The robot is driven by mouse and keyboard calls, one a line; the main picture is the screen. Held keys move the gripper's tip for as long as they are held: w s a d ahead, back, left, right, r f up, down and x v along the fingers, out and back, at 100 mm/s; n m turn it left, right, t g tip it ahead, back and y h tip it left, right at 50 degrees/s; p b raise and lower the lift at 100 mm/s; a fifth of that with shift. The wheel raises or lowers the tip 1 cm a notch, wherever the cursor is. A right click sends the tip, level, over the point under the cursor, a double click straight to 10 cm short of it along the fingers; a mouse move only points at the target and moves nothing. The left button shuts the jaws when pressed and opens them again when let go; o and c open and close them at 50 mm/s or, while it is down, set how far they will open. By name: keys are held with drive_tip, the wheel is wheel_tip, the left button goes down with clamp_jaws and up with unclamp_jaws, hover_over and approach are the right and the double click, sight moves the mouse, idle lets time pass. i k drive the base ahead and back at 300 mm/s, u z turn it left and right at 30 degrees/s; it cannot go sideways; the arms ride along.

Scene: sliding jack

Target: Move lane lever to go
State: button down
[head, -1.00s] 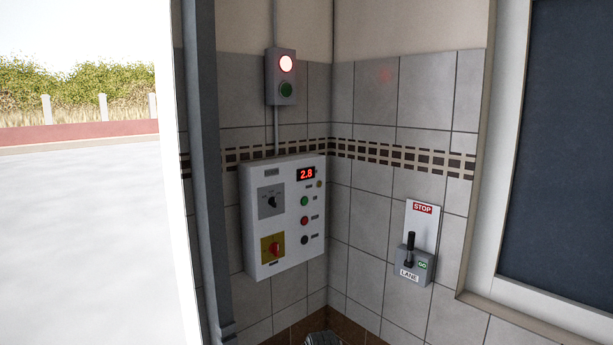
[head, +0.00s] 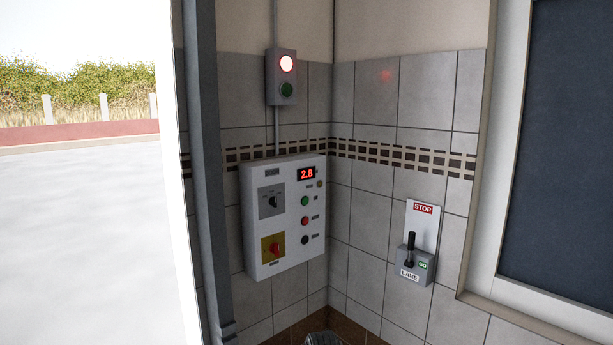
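The lane lever (head: 411,246) is a black handle on a grey box (head: 414,267) on the right tiled wall. The handle stands upright. Behind it is a white plate (head: 421,230) with a red STOP label (head: 423,208) at its top. A green GO label (head: 422,265) is on the box, right of the handle's base, and a LANE label (head: 409,274) is on its lower front.
A white control panel (head: 261,243) with a red 2.8 display hangs on the left wall. A signal box (head: 281,76) above it has its red light lit and green unlit. A grey post (head: 205,180) stands at left, a dark framed pane (head: 562,160) at right.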

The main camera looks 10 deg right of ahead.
sight(409, 263)
drive_tip(key=z, duration=0.05)
drive_tip(key=i, duration=1)
drive_tip(key=u, duration=0.55)
drive_tip(key=i, duration=0.6)
drive_tip(key=u, duration=0.4)
